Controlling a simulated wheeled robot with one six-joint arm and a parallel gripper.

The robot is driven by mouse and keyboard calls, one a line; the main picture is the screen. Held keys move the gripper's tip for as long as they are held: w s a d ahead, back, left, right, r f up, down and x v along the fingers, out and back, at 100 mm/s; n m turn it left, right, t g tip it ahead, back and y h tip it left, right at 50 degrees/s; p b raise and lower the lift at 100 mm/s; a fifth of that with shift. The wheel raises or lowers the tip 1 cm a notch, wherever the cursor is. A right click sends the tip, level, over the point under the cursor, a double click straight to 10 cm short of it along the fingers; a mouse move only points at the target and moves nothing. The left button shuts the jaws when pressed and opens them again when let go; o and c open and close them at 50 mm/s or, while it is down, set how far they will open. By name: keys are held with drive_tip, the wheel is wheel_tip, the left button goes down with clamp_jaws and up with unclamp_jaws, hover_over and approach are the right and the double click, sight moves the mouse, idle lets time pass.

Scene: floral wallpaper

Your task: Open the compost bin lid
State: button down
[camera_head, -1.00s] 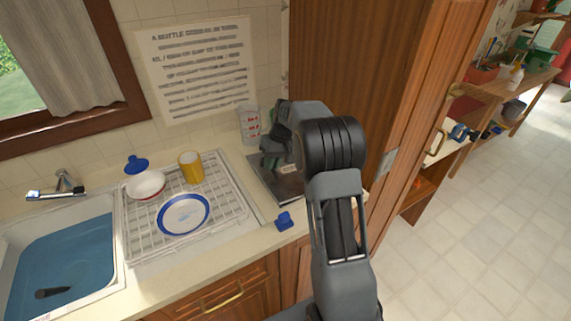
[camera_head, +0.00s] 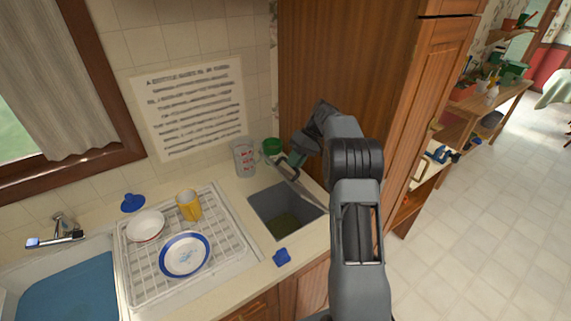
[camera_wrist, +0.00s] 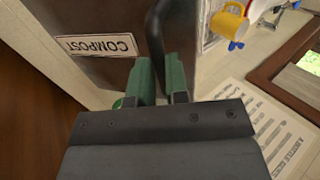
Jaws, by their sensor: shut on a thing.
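The compost bin (camera_head: 268,208) is a grey square well set in the counter, with dark greenish matter at its bottom. Its metal lid (camera_head: 308,195) is raised at the back right and seen nearly edge-on. In the wrist view the lid (camera_wrist: 90,22) shows its face with a "COMPOST" label and a dark curved handle (camera_wrist: 155,32). My gripper (camera_head: 290,162) is at the raised lid. In the wrist view its green fingers (camera_wrist: 160,75) are closed around the handle.
A measuring cup (camera_head: 244,158) and a green container (camera_head: 271,146) stand behind the bin. A dish rack (camera_head: 225,262) is to its left. A blue object (camera_head: 282,257) lies at its front edge. A tall wooden cabinet (camera_head: 340,60) rises close on the right.

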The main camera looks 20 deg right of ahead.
drive_tip(key=shift+d+f, duration=0.2)
drive_tip(key=shift+d, duration=0.3)
drive_tip(key=shift+d+f, duration=0.2)
drive_tip(key=shift+d, duration=0.3)
drive_tip(key=c, duration=1.6)
unclamp_jaws()
drive_tip(key=o, duration=0.3)
drive_tip(key=shift+w+d+f, duration=0.1)
drive_tip(key=shift+w+d, duration=0.1)
drive_tip(key=shift+d, duration=0.05)
drive_tip(key=shift+o, duration=0.8)
drive_tip(key=shift+w+a, duration=0.1)
drive_tip(key=shift+a, duration=0.1)
drive_tip(key=s+a+r+b, duration=0.1)
drive_tip(key=s+r+b, duration=0.1)
drive_tip(key=s+r, duration=0.2)
drive_tip(key=s+r+b, duration=0.1)
drive_tip(key=s+r, duration=0.4)
drive_tip(key=s+a+r+b, duration=0.1)
drive_tip(key=s+r+b, duration=0.1)
drive_tip(key=s+r, duration=0.2)
drive_tip(key=shift+s+a+r+b, duration=0.15)
drive_tip(key=shift+s+a+b, duration=0.2)
drive_tip(key=shift+s, duration=0.1)
